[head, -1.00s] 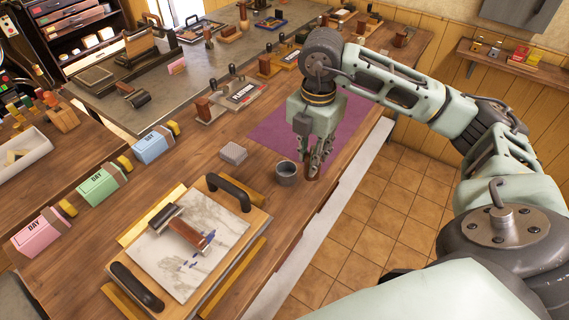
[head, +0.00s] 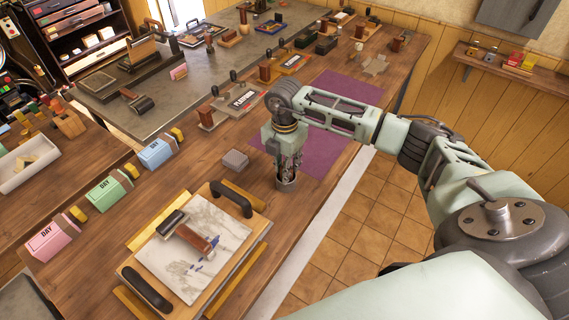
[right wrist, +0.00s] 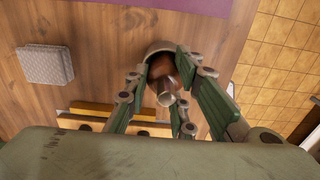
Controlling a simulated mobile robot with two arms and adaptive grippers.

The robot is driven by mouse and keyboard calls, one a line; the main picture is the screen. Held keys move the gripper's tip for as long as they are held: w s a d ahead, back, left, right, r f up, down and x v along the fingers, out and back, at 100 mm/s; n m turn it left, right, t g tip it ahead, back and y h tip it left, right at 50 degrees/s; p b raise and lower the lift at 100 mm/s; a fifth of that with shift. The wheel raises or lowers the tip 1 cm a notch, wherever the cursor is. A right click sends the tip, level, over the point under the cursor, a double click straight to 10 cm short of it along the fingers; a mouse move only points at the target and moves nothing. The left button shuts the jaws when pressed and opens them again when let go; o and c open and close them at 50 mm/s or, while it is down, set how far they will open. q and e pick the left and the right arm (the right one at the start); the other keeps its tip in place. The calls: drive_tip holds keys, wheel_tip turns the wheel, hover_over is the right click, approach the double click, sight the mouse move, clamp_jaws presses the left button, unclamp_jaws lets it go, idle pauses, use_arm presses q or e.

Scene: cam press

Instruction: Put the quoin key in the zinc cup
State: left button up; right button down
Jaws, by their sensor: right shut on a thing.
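The zinc cup (head: 286,185) stands on the wooden bench. My right gripper (head: 287,172) points down directly over it, fingertips at about the rim. In the right wrist view my right gripper (right wrist: 160,88) is shut on the quoin key (right wrist: 162,82), which has a brown handle and a metal end facing the camera. The cup's rim (right wrist: 158,45) shows behind the key, whose lower part appears to be within the mouth. How deep it sits is hidden. My left gripper is not in view.
A grey ribbed block (head: 235,160) lies left of the cup. A framed board (head: 163,262) with black handles and a roller is in front. A purple mat (head: 330,145) lies behind the gripper. The bench's right edge drops to the tiled floor.

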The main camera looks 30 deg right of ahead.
drive_tip(key=shift+f, duration=0.15)
drive_tip(key=c, duration=1.5)
unclamp_jaws()
wheel_tip(320, 180, up, 11)
drive_tip(key=b, duration=0.4)
drive_tip(key=shift+r, duration=0.7)
